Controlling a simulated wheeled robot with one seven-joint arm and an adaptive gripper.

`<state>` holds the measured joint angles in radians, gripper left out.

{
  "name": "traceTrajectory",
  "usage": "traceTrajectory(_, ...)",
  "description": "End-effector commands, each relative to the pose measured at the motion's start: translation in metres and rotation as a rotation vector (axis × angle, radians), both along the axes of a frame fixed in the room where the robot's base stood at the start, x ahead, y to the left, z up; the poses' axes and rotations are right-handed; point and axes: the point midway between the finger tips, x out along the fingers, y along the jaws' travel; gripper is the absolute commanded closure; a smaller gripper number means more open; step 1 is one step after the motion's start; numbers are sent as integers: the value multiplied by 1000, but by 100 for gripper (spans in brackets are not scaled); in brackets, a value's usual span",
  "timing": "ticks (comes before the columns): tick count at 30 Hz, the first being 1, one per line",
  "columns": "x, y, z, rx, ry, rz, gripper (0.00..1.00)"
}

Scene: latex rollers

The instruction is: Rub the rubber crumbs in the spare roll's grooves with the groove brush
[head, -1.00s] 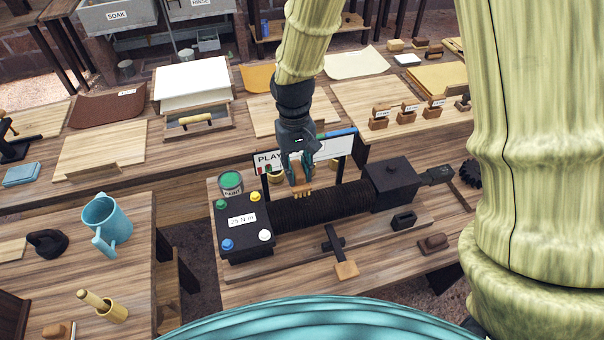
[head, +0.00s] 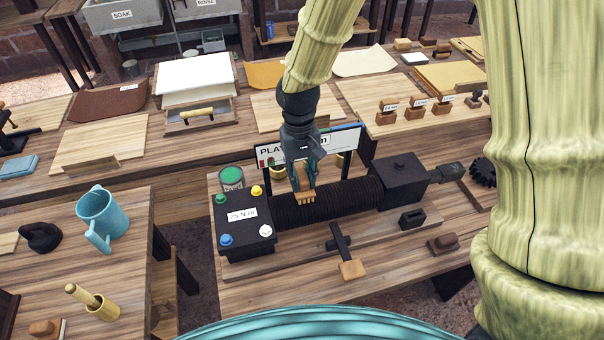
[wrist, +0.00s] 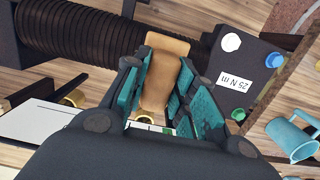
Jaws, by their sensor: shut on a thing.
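The spare roll (head: 345,198) is a dark, ribbed cylinder lying across the near bench between two black blocks. My gripper (head: 303,187) is shut on the groove brush (head: 305,198), a tan wooden piece with pale bristles pointing down. The brush is at the left part of the roll, its bristles at the roll's upper surface; I cannot tell if they touch. In the wrist view, the brush (wrist: 165,72) is between the teal fingers, and the ribbed roll (wrist: 75,35) runs off to the left. Rubber crumbs cannot be made out in the grooves.
A black box (head: 243,225) with coloured buttons and a "25 N m" label stands left of the roll. A green-topped tin (head: 231,178) and a white sign (head: 272,157) stand behind. A black T-shaped tool (head: 340,242) lies in front. The bench front is mostly clear.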

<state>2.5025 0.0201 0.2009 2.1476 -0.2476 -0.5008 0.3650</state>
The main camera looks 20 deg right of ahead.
Motion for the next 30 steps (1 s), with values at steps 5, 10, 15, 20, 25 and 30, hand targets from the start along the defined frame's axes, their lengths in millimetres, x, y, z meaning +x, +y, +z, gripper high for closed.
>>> traceTrajectory(5, 0, 0, -24, 0, 1, 0, 96)
traceTrajectory(10, 1, -10, -28, 1, -1, 4, 96)
traceTrajectory(15, 2, -22, -30, 1, 1, 9, 96)
traceTrajectory(20, 3, -32, -29, 1, -2, 15, 96)
traceTrajectory(25, 2, -21, -22, -1, 0, 13, 96)
traceTrajectory(30, 1, -10, -22, -1, 0, 5, 96)
